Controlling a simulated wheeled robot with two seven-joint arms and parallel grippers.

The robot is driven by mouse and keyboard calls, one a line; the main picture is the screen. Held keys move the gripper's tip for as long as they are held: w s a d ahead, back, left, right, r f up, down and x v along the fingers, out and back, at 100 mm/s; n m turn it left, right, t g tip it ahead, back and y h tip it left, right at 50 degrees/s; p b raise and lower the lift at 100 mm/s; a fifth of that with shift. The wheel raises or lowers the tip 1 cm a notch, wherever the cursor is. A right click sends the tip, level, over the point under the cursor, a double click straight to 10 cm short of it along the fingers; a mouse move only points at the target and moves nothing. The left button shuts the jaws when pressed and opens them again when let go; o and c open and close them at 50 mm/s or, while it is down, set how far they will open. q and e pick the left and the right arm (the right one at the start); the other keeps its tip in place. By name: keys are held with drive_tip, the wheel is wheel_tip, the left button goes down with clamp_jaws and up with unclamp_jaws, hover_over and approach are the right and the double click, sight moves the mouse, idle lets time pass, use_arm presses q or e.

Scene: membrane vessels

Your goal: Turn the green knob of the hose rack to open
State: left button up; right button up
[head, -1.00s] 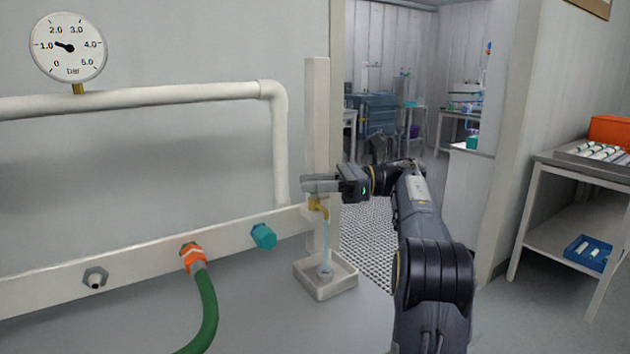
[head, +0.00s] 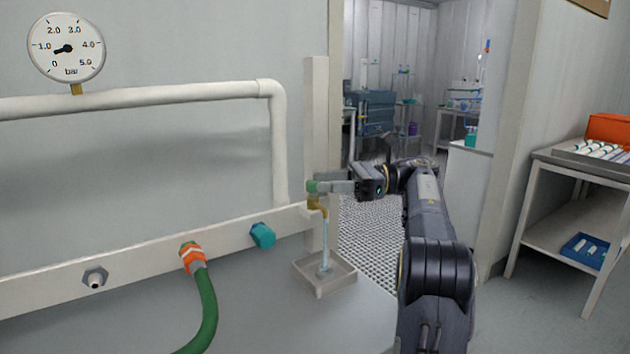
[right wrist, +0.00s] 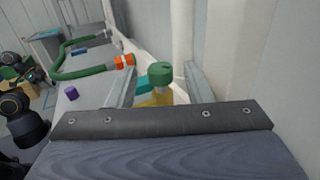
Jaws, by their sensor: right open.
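The green knob (head: 312,186) sits on top of a brass tap (head: 317,204) at the right end of the white hose rack (head: 140,262). The knob also shows in the right wrist view (right wrist: 160,75), ahead of the jaws and between the two fingers. A pale stream of water (head: 325,245) runs from the tap into a small square basin (head: 322,290). My right gripper (head: 330,187) is open at the knob's right side, with its fingers level with it. Whether a finger touches the knob I cannot tell.
A teal cap (head: 262,236), an orange coupling (head: 192,257) with a green hose (head: 206,310), and a bare fitting (head: 94,278) are on the rack. A white post (head: 317,120) stands behind the tap. A pressure gauge (head: 67,46) reads a little under 1 bar.

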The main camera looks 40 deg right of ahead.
drive_tip(key=v, duration=0.4)
drive_tip(key=shift+s+d, duration=0.1)
drive_tip(key=shift+d, duration=0.1)
idle(0.4)
